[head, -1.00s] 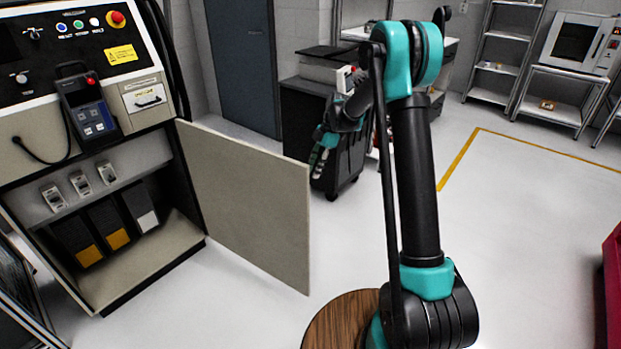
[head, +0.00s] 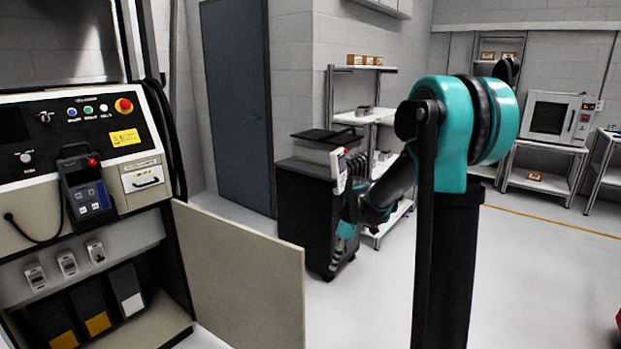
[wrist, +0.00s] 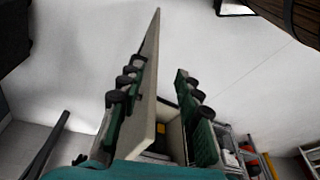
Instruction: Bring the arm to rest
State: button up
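My arm (head: 452,150) rises in the right half of the head view, its forearm reaching away from the camera. My gripper (head: 347,228) hangs at its end, in front of the dark cart and right of the open beige cabinet door. I see nothing held.
The open cabinet door (head: 240,275) juts out from the control cabinet (head: 75,150) at left. A dark cart (head: 305,215) and a white shelf rack (head: 362,118) stand behind my gripper. Clear floor (head: 540,265) lies at right.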

jog(key=s+d+f+m+t+h, duration=0.1)
jog(key=s+d+m, duration=0.2)
jog(key=s+m, duration=0.2)
jog(key=s+d+f+m+t+h, duration=0.1)
jog(key=s+d+m, duration=0.3)
jog(key=s, duration=0.6)
jog(key=s+d+f+m+t, duration=0.1)
jog(key=s+d+f+m, duration=0.1)
jog(key=s+d+m, duration=0.2)
jog(key=s+m, duration=0.1)
jog(key=s, duration=0.2)
jog(key=shift+s+m+t+h, duration=0.3)
jog(key=shift+s+t+h, duration=0.05)
jog(key=shift+t+h, duration=0.05)
